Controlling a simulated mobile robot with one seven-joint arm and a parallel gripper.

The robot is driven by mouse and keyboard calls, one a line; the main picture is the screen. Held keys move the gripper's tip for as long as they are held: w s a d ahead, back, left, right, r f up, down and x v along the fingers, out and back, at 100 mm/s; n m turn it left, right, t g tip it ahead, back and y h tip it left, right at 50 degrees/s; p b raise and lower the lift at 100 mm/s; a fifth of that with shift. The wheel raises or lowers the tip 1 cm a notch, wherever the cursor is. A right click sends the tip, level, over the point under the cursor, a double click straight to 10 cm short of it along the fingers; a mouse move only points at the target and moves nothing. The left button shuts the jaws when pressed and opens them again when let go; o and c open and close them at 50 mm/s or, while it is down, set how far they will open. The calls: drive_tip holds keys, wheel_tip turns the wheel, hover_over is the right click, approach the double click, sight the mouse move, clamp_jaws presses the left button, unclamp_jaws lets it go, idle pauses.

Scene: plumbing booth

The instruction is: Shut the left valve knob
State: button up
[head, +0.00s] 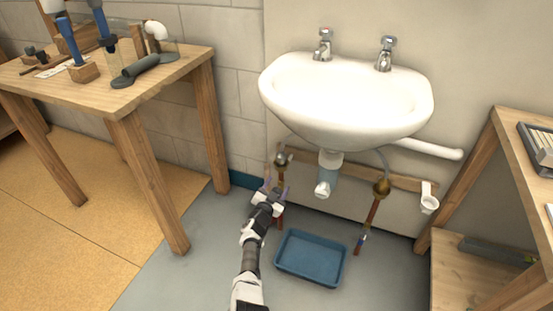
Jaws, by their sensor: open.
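The left valve knob (281,159) is a small metallic knob below the left side of the sink, on top of a copper pipe against the wall. My gripper (275,186) is open, with its fingertips pointing up at the left pipe just below this knob. I cannot tell whether a finger touches the pipe or the valve. Nothing shows between the fingers, and the gripper hides part of the pipe. The right valve knob (382,187), brass-coloured, sits on its own copper pipe to the right.
The white sink (345,100) overhangs the valves. A white drain trap (325,185) hangs between them. A blue tray (311,258) lies on the floor right of my arm. Wooden tables stand at left (150,95) and right (510,135).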

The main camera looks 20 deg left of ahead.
sight(277, 190)
wheel_tip(277, 190, up, 17)
drive_tip(key=p, duration=0.9)
drive_tip(key=shift+f, duration=0.2)
